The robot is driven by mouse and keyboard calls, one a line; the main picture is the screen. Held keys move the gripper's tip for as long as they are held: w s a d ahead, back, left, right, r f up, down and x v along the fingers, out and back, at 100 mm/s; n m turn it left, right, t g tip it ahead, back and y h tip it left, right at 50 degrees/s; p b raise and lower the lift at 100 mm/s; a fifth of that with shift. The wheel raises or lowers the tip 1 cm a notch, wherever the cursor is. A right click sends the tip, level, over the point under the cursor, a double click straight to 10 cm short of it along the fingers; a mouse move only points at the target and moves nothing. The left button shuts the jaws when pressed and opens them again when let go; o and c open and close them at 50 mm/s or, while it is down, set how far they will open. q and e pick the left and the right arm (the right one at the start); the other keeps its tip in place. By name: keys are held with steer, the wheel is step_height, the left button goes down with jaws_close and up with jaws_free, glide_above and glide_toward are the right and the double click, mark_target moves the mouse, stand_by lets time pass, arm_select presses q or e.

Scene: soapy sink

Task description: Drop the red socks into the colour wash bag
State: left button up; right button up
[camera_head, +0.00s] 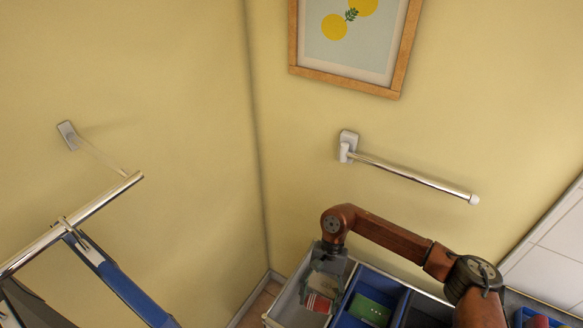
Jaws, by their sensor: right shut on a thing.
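My right gripper (323,284) points down over the grey compartment (284,310) at the bottom middle. It is shut on a small red-and-white striped thing (318,303), which looks like the red socks. Part of this is hidden by the fingers, and I cannot tell whether it touches the compartment's floor. My left gripper is not in view.
Beside the grey compartment is a blue compartment holding a green thing (370,311), then a dark one. A rounded red thing (537,322) sits at the bottom right edge. A chrome wall bar (415,176) and a framed lemon picture (347,40) are on the yellow wall.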

steer(key=d+f+m+t+y+p, duration=0.2)
steer(key=d+m+t+p, duration=0.1)
steer(key=d+m+p, duration=0.55)
steer(key=d+f+m+t+y+p, duration=0.1)
steer(key=d+m+t+y+p, duration=0.15)
steer(key=d+m+p, duration=0.65)
step_height(320, 180, down, 6)
steer(key=d+n+b, duration=0.2)
steer(key=n+b, duration=0.1)
steer(key=b, duration=0.2)
steer(key=shift+w+d+f, duration=0.15)
steer(key=shift+d+f, duration=0.05)
steer(key=shift+d, duration=0.05)
steer(key=shift+h, duration=0.25)
steer(key=o, duration=1.2)
steer(key=shift+o, duration=0.2)
